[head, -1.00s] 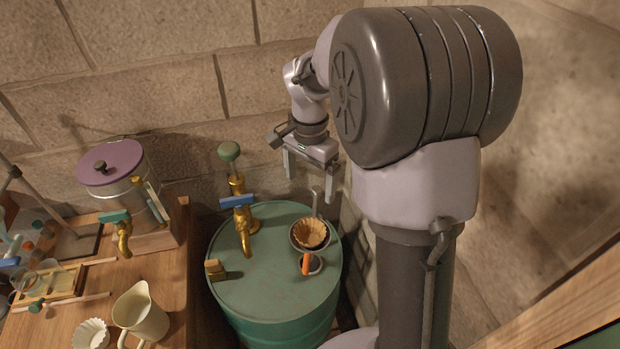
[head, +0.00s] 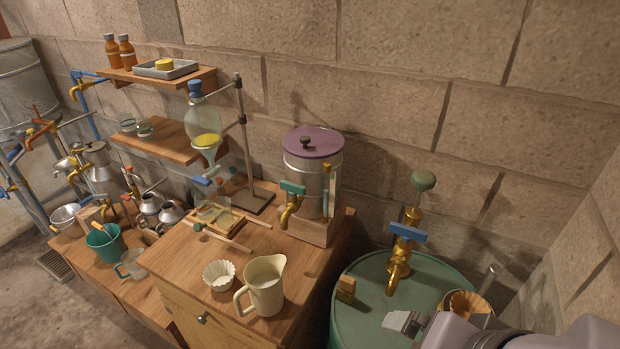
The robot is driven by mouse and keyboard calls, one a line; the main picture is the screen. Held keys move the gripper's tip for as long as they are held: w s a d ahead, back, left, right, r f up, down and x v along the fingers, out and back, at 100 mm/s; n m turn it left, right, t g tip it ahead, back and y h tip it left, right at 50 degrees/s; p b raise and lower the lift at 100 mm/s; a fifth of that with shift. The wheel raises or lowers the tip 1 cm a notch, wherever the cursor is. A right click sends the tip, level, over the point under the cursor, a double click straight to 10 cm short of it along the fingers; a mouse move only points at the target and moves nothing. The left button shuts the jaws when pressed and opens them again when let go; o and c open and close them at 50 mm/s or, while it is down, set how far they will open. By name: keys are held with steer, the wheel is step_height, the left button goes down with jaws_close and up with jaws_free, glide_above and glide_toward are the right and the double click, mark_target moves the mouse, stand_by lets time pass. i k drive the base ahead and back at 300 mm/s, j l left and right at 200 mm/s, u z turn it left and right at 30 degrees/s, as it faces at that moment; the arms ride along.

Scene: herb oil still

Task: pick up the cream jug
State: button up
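The cream jug (head: 265,288) stands upright on the wooden cabinet top, near its front edge. Its handle points to the left and its spout to the upper right. Nothing holds or touches it from above. Part of my arm shows at the bottom right corner, over the green drum and well to the right of the jug.
A white fluted cup (head: 219,275) stands just left of the jug. A steel urn with a purple lid (head: 312,143) and a brass tap stands behind it. Wooden rods and a frame (head: 216,219) lie behind left. The green drum (head: 375,285) with a brass tap is at right.

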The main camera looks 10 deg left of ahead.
mark_target(262, 275)
steer(key=u, duration=1.25)
steer(key=j+z, duration=0.15)
steer(key=z, duration=1.55)
steer(key=k+u, duration=0.2)
steer(key=u, duration=1.25)
steer(key=i+j+u, duration=0.4)
steer(key=i+u, duration=0.4)
